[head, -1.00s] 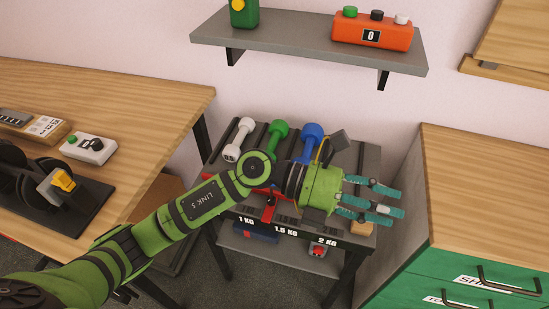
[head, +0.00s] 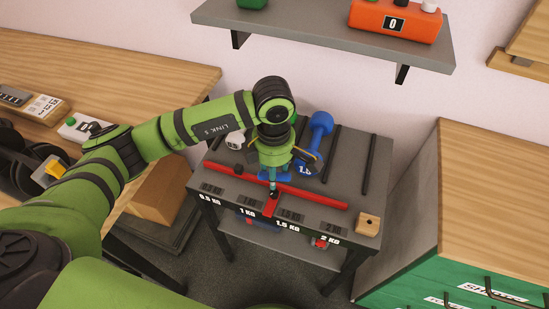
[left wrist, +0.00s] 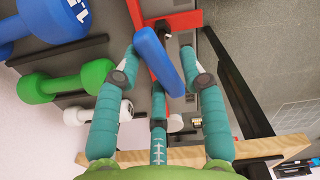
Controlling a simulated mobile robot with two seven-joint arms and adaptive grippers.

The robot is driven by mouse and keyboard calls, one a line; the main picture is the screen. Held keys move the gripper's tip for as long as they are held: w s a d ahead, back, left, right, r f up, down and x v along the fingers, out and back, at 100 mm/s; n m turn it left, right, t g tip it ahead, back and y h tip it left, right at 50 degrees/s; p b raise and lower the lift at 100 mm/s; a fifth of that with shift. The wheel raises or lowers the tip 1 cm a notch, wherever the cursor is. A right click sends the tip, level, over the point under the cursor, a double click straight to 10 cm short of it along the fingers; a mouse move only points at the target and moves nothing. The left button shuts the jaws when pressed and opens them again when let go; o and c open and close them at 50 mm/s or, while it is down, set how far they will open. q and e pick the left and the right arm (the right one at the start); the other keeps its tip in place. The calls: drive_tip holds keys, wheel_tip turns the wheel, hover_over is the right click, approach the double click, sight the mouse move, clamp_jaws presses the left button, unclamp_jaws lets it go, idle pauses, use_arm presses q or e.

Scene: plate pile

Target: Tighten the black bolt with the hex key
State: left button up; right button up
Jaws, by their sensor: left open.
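My left gripper (head: 273,182) points down over the front of the grey rack (head: 320,185), above a red bar (head: 315,197). In the left wrist view its teal fingers (left wrist: 160,84) are spread open around a blue bar-shaped piece (left wrist: 158,58). The blue piece also shows under the gripper in the head view (head: 284,178). It may be the hex key's handle; I see no clear key shaft. A black bolt-like part (left wrist: 162,28) sits by the red bar in the left wrist view, beside the blue piece. My right gripper is not in view.
A wooden block (head: 368,224) is at the rack's right front corner. Wooden-topped drawers (head: 500,190) stand right, a desk (head: 150,75) left.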

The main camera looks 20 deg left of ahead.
sight(274, 194)
use_arm(q)
wheel_tip(274, 194, down, 3)
drive_tip(key=shift+f, duration=0.1)
drive_tip(key=shift+f+p, duration=0.3)
drive_tip(key=shift+f, duration=0.05)
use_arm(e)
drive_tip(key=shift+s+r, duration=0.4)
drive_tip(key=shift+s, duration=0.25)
use_arm(q)
clamp_jaws()
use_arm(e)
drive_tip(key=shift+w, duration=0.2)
